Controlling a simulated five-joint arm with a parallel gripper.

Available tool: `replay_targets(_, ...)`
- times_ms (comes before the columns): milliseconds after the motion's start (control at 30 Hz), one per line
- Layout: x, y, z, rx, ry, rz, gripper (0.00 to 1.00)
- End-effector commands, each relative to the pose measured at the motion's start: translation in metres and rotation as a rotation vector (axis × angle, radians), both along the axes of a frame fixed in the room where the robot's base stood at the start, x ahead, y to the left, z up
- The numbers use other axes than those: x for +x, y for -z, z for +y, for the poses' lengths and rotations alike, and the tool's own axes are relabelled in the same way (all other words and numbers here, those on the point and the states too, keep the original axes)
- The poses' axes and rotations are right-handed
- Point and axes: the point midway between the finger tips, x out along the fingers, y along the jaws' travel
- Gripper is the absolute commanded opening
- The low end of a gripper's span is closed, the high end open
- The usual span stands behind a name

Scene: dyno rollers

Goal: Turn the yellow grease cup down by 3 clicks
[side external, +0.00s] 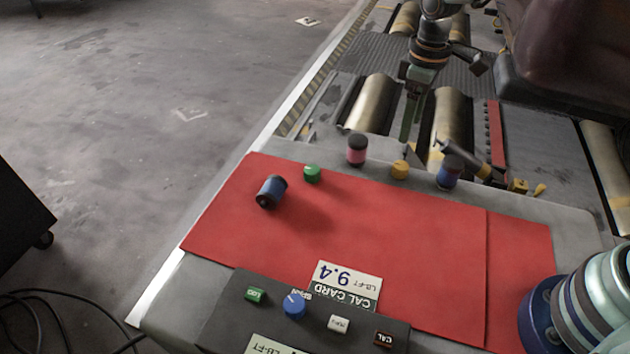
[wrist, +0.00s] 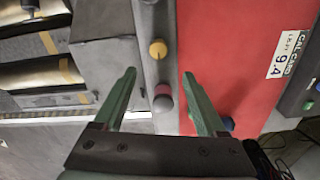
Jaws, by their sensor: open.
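The yellow grease cup (side external: 400,169) is a small yellow knob on the grey ledge along the far edge of the red mat. In the wrist view the yellow cup (wrist: 157,49) lies just beyond the fingertips, roughly centred between them. My gripper (side external: 407,138) hangs fingers down on the roller side of the ledge, apart from the cup. In the wrist view my gripper (wrist: 158,74) has its two green fingers spread wide with nothing held between them. No marks on the cup are readable.
A pink cylinder with a black top (side external: 357,151) and a green cap (side external: 312,173) stand left of the cup; a blue cylinder (side external: 449,173) stands right. A blue-black cylinder (side external: 271,191) lies on the red mat (side external: 390,235). A control panel (side external: 225,320) sits in front.

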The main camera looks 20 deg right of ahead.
Motion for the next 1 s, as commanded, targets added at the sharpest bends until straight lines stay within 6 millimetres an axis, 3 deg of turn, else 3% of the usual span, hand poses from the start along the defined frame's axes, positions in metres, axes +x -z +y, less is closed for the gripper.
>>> replay_targets(400, -0.001, 0.075, -0.002, -0.001, 0.002, 0.007, 0.73)
replay_targets(600, 0.001, 0.102, -0.003, -0.001, 0.002, 0.003, 0.73)
replay_targets(1000, 0.001, 0.113, -0.003, 0.001, 0.002, -0.001, 0.73)
